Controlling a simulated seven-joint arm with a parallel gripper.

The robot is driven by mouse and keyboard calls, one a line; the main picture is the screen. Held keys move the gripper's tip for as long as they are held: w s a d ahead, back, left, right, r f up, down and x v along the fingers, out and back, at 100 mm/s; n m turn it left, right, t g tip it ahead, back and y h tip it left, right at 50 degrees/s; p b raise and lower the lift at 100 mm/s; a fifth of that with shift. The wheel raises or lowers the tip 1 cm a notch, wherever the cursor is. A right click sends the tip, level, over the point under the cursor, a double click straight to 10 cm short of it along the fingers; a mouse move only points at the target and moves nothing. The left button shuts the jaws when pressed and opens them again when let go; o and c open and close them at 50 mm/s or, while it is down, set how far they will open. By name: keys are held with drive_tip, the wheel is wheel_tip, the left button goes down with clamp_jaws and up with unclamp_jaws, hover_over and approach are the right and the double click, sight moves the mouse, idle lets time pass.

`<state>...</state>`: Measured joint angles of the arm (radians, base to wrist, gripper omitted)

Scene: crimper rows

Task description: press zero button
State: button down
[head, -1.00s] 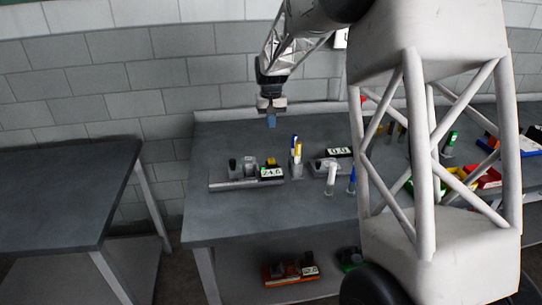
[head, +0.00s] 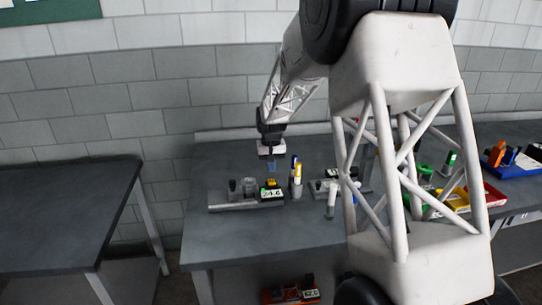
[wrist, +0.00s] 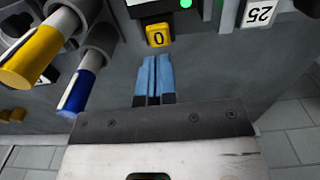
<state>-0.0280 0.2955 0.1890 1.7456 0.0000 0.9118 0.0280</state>
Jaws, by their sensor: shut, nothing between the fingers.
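The zero button (wrist: 158,36) is a yellow block marked "0" in the wrist view, on the front of a dark device with a green light (wrist: 186,3). My gripper (wrist: 154,58) has its blue fingers shut and empty. In the wrist view the fingertips appear just below the button, and I cannot tell whether they touch it. In the head view my gripper (head: 271,172) hangs just above a crimper device with a display reading about 24.6 (head: 271,193). The button is too small to make out clearly there.
A blue marker and a yellow marker (head: 297,172) stand in a holder just right of the device; the yellow one (wrist: 30,58) shows large in the wrist view. A second device (head: 340,172) stands further right, partly behind my arm. The left table (head: 60,195) is bare.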

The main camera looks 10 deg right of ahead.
sight(271, 181)
drive_tip(key=shift+f, duration=2.4)
drive_tip(key=shift+s+f, duration=0.1)
drive_tip(key=shift+f, duration=1.05)
wheel_tip(271, 181, up, 15)
drive_tip(key=shift+w, duration=0.2)
